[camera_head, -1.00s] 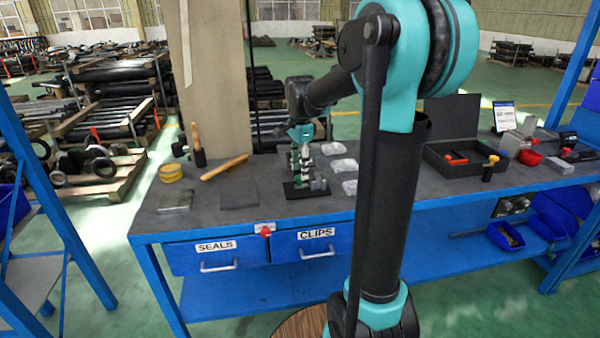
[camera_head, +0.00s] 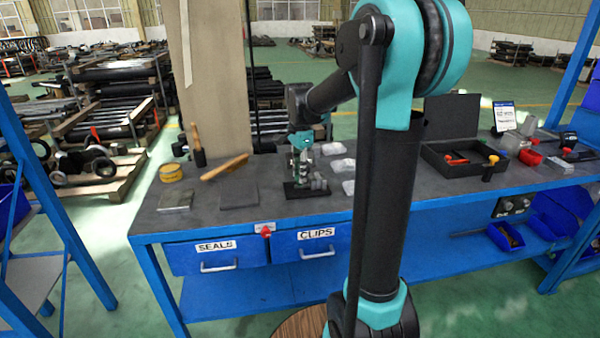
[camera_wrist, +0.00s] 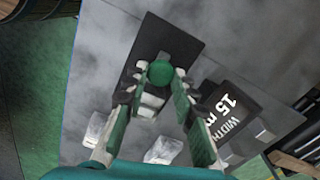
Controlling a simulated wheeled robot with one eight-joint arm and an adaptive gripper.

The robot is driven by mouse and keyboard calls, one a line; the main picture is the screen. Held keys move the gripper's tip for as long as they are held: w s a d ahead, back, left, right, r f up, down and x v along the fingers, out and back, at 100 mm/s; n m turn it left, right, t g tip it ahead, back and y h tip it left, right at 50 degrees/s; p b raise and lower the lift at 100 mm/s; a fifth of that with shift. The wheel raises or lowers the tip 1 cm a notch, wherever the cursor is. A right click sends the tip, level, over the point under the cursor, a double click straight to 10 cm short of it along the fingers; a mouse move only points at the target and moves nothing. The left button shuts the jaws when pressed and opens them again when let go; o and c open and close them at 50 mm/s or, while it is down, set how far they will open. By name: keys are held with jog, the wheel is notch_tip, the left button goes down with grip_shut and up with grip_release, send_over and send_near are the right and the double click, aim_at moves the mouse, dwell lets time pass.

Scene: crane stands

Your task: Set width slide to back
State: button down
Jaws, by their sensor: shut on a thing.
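A small fixture on a black base plate (camera_head: 307,189) stands on the bench, in front of my arm's end. In the wrist view its dark plate (camera_wrist: 185,45) lies under my gripper (camera_wrist: 157,78). A round green knob (camera_wrist: 160,72), seemingly the width slide's handle, sits between my fingertips, and the fingers are shut on it. Pale metal parts (camera_wrist: 150,103) show below the knob. A black sign (camera_wrist: 228,110) reading "WIDTH 15 m", cut off, stands to the right of the fingers. The slide's track is mostly hidden by the fingers, so its position cannot be told.
Clear bags (camera_head: 342,165) lie right of the fixture. A dark flat pad (camera_head: 239,194) and a wooden-handled tool (camera_head: 225,168) lie to its left. An open black case (camera_head: 462,158) sits farther right. The bench front has SEALS (camera_head: 216,256) and CLIPS (camera_head: 317,246) drawers.

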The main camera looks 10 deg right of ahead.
aim_at(285, 189)
jog(key=shift+a, duration=2.45)
jog(key=c, duration=1.2)
grip_release()
jog(key=shift+r, duration=0.1)
notch_tip(285, 189, up, 12)
jog(key=shift+f, duration=0.1)
